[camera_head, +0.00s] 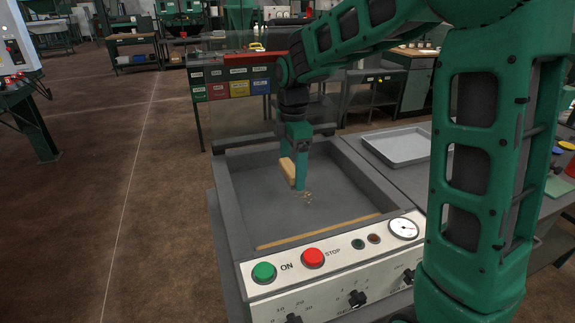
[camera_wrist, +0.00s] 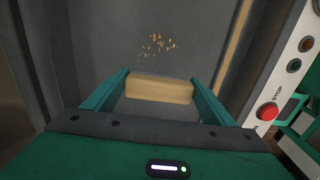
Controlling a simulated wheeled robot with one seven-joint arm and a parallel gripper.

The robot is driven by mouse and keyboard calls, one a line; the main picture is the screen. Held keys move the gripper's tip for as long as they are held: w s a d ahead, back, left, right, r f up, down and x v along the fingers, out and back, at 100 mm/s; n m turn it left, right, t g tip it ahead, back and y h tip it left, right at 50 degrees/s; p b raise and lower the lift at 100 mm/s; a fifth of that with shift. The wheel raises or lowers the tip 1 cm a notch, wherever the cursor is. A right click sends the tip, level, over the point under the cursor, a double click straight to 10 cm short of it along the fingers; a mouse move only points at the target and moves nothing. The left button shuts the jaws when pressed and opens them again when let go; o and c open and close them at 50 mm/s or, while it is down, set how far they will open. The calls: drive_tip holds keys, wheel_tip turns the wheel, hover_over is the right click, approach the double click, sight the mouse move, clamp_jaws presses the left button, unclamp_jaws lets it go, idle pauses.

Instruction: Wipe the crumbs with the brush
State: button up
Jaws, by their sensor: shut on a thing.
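My gripper (camera_head: 294,168) is over the grey recessed tray (camera_head: 250,190) of the machine, pointing down. It is shut on the brush (camera_head: 287,171), a tan block. The brush shows between the two green fingers (camera_wrist: 160,88) in the wrist view as a pale wooden block (camera_wrist: 159,91). The crumbs (camera_head: 307,196) are a small scattered cluster of tan bits on the tray floor, just in front of and right of the brush. In the wrist view the crumbs (camera_wrist: 157,43) lie beyond the brush, apart from it. Whether the brush touches the floor I cannot tell.
A tan strip (camera_head: 318,232) lies along the tray's front edge. A control panel with a green ON button (camera_head: 264,272), a red STOP button (camera_head: 312,257) and a gauge (camera_head: 403,228) is in front. A grey shallow tray (camera_head: 400,146) sits to the right.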

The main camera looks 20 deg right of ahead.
hover_over(301, 196)
drive_tip(key=s+a, duration=0.1)
drive_tip(key=a, duration=0.3)
drive_tip(key=shift+s+d+f, duration=0.1)
drive_tip(key=shift+d+f, duration=0.05)
drive_tip(key=shift+f, duration=1.35)
drive_tip(key=shift+s+d+f, duration=0.1)
drive_tip(key=shift+f, duration=1.4)
drive_tip(key=shift+f, duration=0.95)
drive_tip(key=shift+d, duration=0.1)
drive_tip(key=shift+d+r, duration=0.1)
drive_tip(key=shift+d, duration=3.55)
drive_tip(key=shift+w, duration=0.65)
drive_tip(key=shift+a+f, duration=0.2)
drive_tip(key=shift+a, duration=1.9)
